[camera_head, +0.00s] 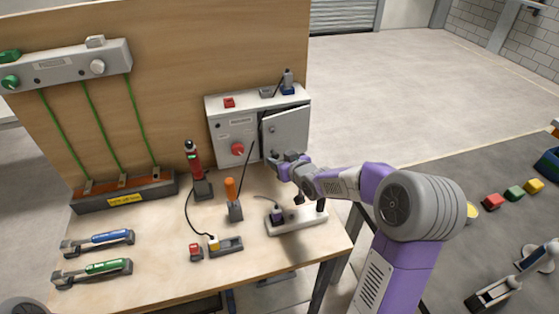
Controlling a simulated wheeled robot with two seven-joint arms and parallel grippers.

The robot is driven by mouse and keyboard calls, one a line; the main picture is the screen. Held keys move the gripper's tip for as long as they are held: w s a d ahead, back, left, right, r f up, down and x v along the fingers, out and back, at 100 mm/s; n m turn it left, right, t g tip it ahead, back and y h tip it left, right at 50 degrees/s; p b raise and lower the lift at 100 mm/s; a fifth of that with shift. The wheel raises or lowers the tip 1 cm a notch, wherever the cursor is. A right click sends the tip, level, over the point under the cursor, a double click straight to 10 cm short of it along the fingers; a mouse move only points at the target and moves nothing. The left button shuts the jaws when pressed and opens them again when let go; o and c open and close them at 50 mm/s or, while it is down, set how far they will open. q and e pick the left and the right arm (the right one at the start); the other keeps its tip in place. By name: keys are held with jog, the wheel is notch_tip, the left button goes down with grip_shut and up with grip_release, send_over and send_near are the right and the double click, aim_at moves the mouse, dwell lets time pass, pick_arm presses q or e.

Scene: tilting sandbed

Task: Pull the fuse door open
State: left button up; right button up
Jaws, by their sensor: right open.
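The fuse door (288,129) is the light grey panel on the right half of a grey box (227,126) fixed to the upright wooden board. A dark gap shows along the door's left and top edges, and it looks slightly ajar. A small dark knob or latch shows on its left side. My right gripper (276,163) is open, just below the door's lower left corner, with its fingers pointing left. I cannot tell whether it touches the door. My left gripper is not in view.
A red knob (237,149) is on the box's left half. A dark cable hangs across the box front. A power strip (297,221) lies below my right gripper. An orange-handled tool (231,190) and a red tool (193,165) stand to the left. The table's front middle has bare room.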

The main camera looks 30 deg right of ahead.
jog(key=shift+w+f, duration=0.2)
jog(key=shift+w, duration=0.2)
jog(key=shift+c, duration=0.4)
grip_shut()
